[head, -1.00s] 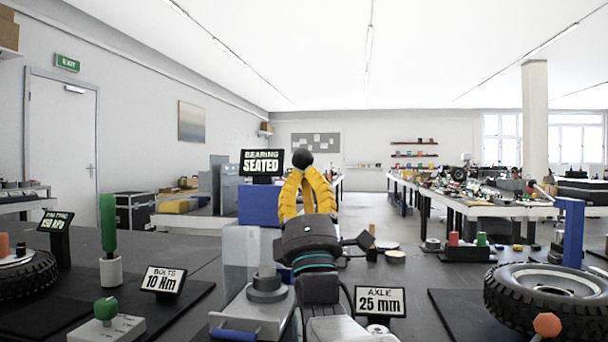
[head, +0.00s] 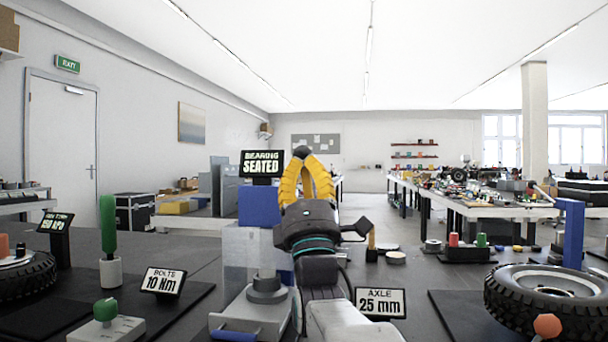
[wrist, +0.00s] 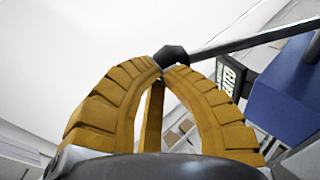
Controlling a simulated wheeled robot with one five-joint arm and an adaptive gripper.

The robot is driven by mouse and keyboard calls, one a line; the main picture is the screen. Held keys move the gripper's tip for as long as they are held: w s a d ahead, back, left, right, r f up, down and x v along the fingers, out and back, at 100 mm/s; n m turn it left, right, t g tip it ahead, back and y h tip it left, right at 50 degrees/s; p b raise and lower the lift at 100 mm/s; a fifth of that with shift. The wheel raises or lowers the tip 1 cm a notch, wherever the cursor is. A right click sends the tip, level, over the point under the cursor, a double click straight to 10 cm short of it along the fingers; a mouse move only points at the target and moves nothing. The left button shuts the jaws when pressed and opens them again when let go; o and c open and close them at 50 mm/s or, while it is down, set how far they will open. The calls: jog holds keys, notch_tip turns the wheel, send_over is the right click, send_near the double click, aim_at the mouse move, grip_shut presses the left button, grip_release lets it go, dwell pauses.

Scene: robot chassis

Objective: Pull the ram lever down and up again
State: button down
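The ram lever's dark knob (head: 302,151) shows at the top of my gripper (head: 306,160) in the head view. In the wrist view, the knob (wrist: 171,56) lies at the meeting tips of the yellow fingers (wrist: 166,68), and the lever's grey rod (wrist: 245,37) runs right toward the blue press head (wrist: 285,95). My gripper is closed around the knob, which the tips partly cover. In the head view, the blue press head (head: 258,206) stands left of my gripper, above a pale column and a grey cylinder (head: 267,290). The rod is hidden there.
A sign (head: 262,164) reading "BEARING SEATED" stands behind the press. An "AXLE 25 mm" sign (head: 380,302) is at the right. A tyre (head: 545,295) lies further right, and a green-handled tool (head: 108,230) stands at the left.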

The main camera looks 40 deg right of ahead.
jog(key=shift+m+g, duration=0.5)
jog(key=shift+g, duration=0.4)
jog(key=d+r, duration=0.1)
jog(key=r, duration=0.1)
jog(key=w+d+r, duration=0.1)
jog(key=r, duration=0.1)
jog(key=w+d+r+p, duration=0.1)
jog(key=r, duration=0.1)
jog(key=shift+w+r, duration=0.1)
jog(key=shift+r, duration=0.15)
jog(key=w+d+r+m+g+p, duration=0.1)
jog(key=w+d+r+g+p, duration=0.1)
jog(key=p, duration=0.5)
jog(key=w+d+r+m+g+p, duration=0.1)
jog(key=w+d+r+g+p, duration=0.1)
jog(key=w+d+r+p, duration=0.2)
jog(key=w+d+p, duration=0.3)
jog(key=d+p, duration=0.1)
jog(key=shift+w+d+r+y, duration=0.15)
jog(key=shift+w+r+y, duration=0.1)
jog(key=shift+y, duration=0.15)
jog(key=shift+d+f+g, duration=0.1)
jog(key=shift+d+g, duration=0.05)
jog(key=shift+g, duration=0.15)
jog(key=s+a+r, duration=0.2)
jog(key=s+a, duration=0.6)
jog(key=s, duration=0.3)
jog(key=shift+a+r, duration=0.25)
jog(key=shift+r, duration=0.15)
